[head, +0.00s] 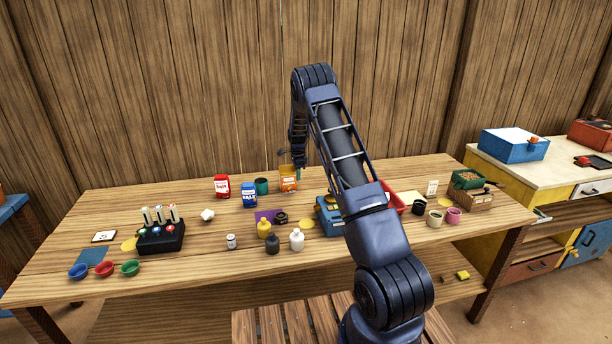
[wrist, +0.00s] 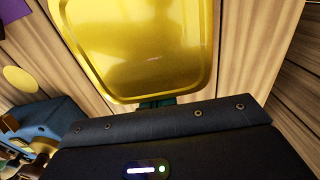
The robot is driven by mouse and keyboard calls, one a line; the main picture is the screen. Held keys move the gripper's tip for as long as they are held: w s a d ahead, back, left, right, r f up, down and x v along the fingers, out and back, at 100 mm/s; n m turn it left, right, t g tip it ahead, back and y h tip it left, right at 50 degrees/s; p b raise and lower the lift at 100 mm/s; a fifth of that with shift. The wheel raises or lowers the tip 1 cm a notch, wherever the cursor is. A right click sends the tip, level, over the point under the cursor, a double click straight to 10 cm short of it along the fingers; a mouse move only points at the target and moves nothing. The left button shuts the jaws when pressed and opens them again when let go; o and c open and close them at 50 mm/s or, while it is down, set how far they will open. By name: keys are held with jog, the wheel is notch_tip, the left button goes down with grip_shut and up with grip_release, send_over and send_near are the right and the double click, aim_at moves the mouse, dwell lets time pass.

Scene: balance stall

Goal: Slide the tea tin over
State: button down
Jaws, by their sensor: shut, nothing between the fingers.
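The tea tin seems to be the orange box with a pale label (head: 288,181), standing upright towards the back of the table. In the wrist view a shiny gold rounded-rectangular surface (wrist: 140,45), likely the tin's top, fills the upper middle. My gripper (head: 300,168) is at the tin's upper right in the head view, with the arm reaching over the table. Its teal fingertips (wrist: 165,101) show just at the gold surface's near edge, shut with nothing between them. I cannot tell whether they touch the tin.
A blue box (head: 327,216) sits nearer the front, partly behind my arm. Small bottles (head: 297,240) stand at the front. Bare wood lies left of the red packet.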

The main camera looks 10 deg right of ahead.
dwell(0.4)
jog(key=shift+d, duration=0.4)
jog(key=d, duration=0.3)
jog(key=shift+d+r, duration=0.15)
jog(key=shift+r, duration=0.25)
jog(key=s+r+n, duration=0.1)
jog(key=s+r, duration=0.3)
jog(key=r, duration=0.4)
jog(key=s+r+n+t, duration=0.1)
jog(key=s+r+n, duration=0.15)
jog(key=r, duration=0.55)
jog(key=s+r, duration=0.4)
jog(key=r, duration=0.4)
jog(key=s+r+n+t, duration=0.1)
jog(key=s+r+n, duration=0.1)
jog(key=s+r, duration=0.45)
jog(key=s+r+n, duration=0.3)
jog(key=s+r, duration=0.1)
jog(key=s, duration=0.6)
jog(key=s+n+t, duration=0.2)
jog(key=s+n, duration=0.7)
jog(key=s, duration=2.3)
jog(key=shift+f+t, duration=0.3)
